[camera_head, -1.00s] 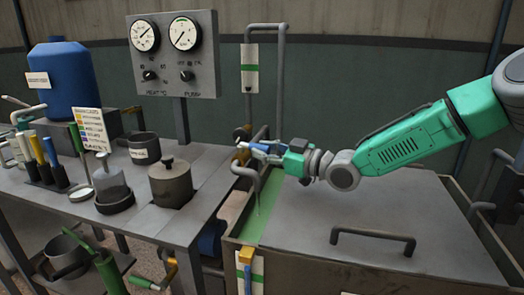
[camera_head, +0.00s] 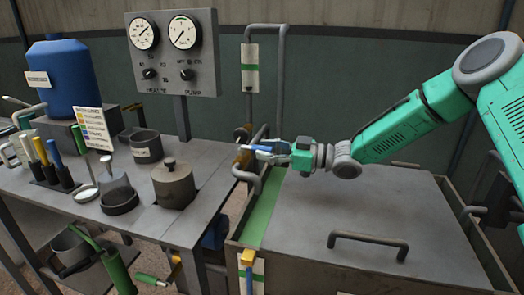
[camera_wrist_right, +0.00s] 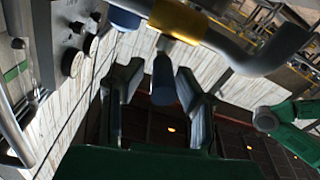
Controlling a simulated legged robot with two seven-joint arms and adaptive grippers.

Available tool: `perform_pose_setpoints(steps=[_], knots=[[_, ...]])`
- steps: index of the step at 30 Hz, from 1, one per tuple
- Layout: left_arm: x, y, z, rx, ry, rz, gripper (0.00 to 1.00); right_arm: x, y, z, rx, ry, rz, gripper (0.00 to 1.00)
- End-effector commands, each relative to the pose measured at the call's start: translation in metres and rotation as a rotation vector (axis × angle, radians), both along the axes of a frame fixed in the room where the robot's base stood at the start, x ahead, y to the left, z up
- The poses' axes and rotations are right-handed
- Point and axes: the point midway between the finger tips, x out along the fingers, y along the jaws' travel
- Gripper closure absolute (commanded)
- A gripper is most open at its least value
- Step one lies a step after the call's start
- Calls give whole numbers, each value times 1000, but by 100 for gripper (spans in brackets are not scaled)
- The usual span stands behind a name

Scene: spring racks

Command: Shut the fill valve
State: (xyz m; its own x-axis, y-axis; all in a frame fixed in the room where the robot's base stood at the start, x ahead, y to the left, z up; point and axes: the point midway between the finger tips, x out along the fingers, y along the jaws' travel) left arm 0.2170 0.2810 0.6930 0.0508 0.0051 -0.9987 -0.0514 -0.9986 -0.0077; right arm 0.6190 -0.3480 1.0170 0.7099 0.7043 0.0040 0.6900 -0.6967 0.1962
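The fill valve is a yellow body (camera_head: 243,158) on the grey pipe at the left rim of the tank. It also shows close at the top of the right wrist view (camera_wrist_right: 178,20), with a blue handle (camera_wrist_right: 163,82) pointing toward my palm. My right gripper (camera_head: 266,149) is at the valve, coming from the right. In the wrist view its two fingers (camera_wrist_right: 157,72) are spread, one on each side of the handle, with gaps showing. I cannot tell the handle's depth between them. My left gripper is not in view.
The lidded tank (camera_head: 350,215) lies below my right arm, with green showing along its left strip. A blue-and-yellow lever (camera_head: 248,258) is on its front. A workbench (camera_head: 140,212) with a lidded pot (camera_head: 173,185) stands left. A gauge panel (camera_head: 172,62) rises behind.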

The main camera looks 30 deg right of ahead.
Motion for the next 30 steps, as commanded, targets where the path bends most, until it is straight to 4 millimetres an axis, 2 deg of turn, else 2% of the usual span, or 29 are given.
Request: perform_pose_setpoints(steps=[10,13,17,24,30], knots=[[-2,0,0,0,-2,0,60,-2,1,-1,-2,2,1,61],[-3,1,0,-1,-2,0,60,-6,-4,-1,-2,2,0,61],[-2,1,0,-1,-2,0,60,-21,-19,-1,-2,2,-1,61],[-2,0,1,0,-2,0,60,-56,-58,-2,0,1,-1,61],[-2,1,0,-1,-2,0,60,-77,-79,-3,0,2,1,61]])
